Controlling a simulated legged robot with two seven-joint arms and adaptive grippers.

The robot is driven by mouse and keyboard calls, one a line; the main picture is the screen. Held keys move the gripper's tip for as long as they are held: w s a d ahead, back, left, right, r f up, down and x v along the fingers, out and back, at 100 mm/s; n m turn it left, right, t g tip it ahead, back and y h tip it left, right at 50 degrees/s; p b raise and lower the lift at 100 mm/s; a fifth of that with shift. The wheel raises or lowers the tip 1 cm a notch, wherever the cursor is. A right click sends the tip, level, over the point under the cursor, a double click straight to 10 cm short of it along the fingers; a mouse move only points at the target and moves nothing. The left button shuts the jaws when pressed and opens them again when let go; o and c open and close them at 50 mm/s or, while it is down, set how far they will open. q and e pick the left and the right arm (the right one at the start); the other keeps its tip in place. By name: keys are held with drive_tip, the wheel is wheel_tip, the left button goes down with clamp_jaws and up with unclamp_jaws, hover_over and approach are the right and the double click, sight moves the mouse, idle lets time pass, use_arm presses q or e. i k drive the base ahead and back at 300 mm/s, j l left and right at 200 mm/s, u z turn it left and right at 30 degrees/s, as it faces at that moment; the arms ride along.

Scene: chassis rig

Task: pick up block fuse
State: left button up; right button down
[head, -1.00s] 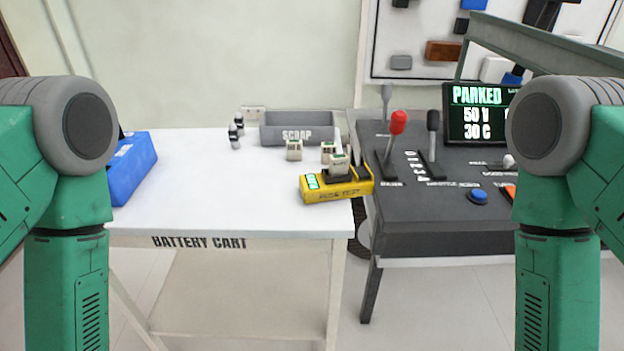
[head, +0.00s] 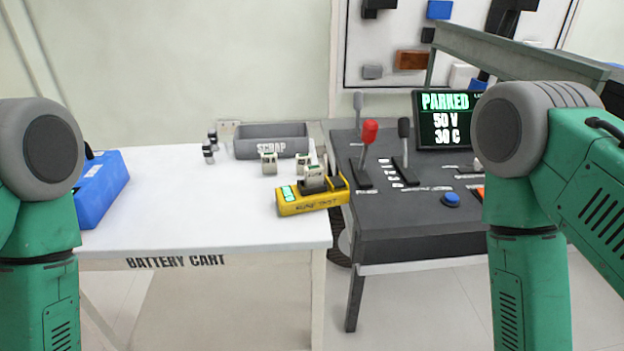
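Several small pale block fuses are on the white battery cart. One block fuse (head: 314,180) sits upright in the yellow fuse tester (head: 312,204), whose small green display is lit. Another block fuse (head: 269,163) stands on the cart in front of the scrap bin, and a third (head: 302,164) stands just behind the tester, partly hidden by the fuse in it. My two green arms show at the left and right edges, but neither gripper is in view.
The white battery cart (head: 170,225) has a grey scrap bin (head: 272,148) at its back, two small dark-and-silver cylinders (head: 209,148) and a blue box (head: 100,188) at its left. The control console (head: 430,225) with levers stands at the right. The cart's front middle is clear.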

sight(313, 174)
drive_tip(key=i+l+u, duration=0.15)
drive_tip(key=l+u, duration=0.2)
drive_tip(key=l, duration=0.7)
drive_tip(key=l+u, duration=0.3)
drive_tip(key=l, duration=0.8)
